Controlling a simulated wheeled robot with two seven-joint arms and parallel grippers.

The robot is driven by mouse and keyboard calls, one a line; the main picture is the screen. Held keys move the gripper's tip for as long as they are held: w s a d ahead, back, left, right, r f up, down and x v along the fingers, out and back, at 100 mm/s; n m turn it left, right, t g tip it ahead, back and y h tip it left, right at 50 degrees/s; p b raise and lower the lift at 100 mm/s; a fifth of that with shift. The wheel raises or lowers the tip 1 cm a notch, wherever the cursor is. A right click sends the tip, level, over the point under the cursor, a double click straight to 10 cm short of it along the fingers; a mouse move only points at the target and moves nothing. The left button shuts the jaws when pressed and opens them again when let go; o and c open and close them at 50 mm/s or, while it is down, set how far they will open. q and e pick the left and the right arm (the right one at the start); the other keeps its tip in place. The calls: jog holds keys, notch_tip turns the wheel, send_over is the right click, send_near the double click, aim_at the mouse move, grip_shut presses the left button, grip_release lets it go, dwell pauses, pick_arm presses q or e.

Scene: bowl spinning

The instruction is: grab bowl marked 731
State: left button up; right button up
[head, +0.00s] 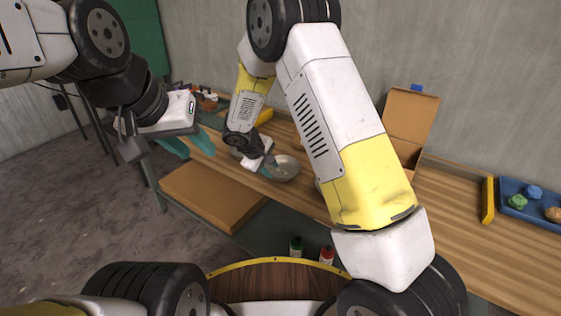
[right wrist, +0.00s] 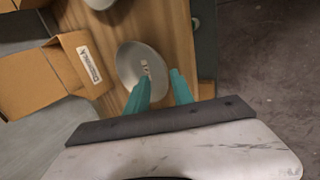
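A grey-white bowl (head: 284,168) sits on the wooden table near its front edge. It also shows in the right wrist view (right wrist: 132,62), with a small label inside whose marking is too small to read. My right gripper (right wrist: 160,75) is open at the bowl's near rim. One teal finger overlaps the rim in the picture and the other is just outside it; contact cannot be told. In the head view my right gripper (head: 269,163) is beside the bowl's left side. My left gripper (head: 190,146) is open and empty, in front of the table at the left.
A second pale round dish (right wrist: 100,2) is cut off at the top of the right wrist view. An open cardboard box (right wrist: 68,75) stands beside the bowl. A blue tray (head: 530,217) is at the far right. My right arm hides part of the table.

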jog(key=x, duration=0.5)
jog(key=shift+s+a+f, duration=0.1)
jog(key=shift+a+f, duration=0.15)
jog(key=shift+f, duration=0.15)
grip_shut()
dwell(1.0)
